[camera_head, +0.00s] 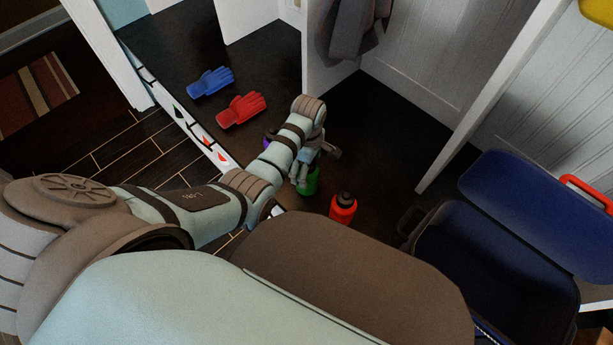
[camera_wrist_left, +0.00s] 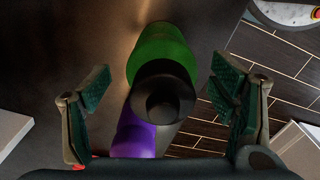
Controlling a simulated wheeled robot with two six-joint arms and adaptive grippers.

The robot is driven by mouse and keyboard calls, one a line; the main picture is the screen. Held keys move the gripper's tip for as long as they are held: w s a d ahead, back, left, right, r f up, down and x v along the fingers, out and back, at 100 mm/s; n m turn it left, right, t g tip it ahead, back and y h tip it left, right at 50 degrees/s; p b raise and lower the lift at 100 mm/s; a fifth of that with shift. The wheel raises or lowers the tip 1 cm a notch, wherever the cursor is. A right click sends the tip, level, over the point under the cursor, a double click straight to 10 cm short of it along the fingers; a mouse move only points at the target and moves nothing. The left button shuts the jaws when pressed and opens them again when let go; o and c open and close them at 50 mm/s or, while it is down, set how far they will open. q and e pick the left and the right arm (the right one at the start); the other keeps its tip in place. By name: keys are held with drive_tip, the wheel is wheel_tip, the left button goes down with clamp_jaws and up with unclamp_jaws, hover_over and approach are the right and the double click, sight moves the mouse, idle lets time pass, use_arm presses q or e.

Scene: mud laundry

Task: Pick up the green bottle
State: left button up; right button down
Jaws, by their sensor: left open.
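The green bottle (camera_head: 309,183) stands on the dark bench top, partly hidden by my left gripper in the head view. In the left wrist view the green bottle (camera_wrist_left: 160,52) has its black cap toward the camera and lies between the spread fingers. My left gripper (camera_head: 305,172) is open around or just above the bottle; the fingers (camera_wrist_left: 162,105) do not appear to touch it. A purple bottle (camera_wrist_left: 134,136) is right beside the green one, and only a sliver of it (camera_head: 266,141) shows behind my arm in the head view. My right gripper is not in view.
A red bottle (camera_head: 343,208) with a black cap stands close to the right of the green one. Blue gloves (camera_head: 211,82) and red gloves (camera_head: 241,110) lie farther back on the bench. An open dark blue cooler (camera_head: 500,262) is at the right. White dividers rise behind.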

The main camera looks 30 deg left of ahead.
use_arm(q)
wheel_tip(320, 180, down, 3)
drive_tip(key=shift+s+f+b, duration=0.1)
drive_tip(key=shift+f+b, duration=0.1)
drive_tip(key=shift+b, duration=0.5)
drive_tip(key=shift+r, duration=0.1)
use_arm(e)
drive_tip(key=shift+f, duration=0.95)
use_arm(q)
drive_tip(key=c, duration=1.3)
drive_tip(key=shift+r, duration=0.1)
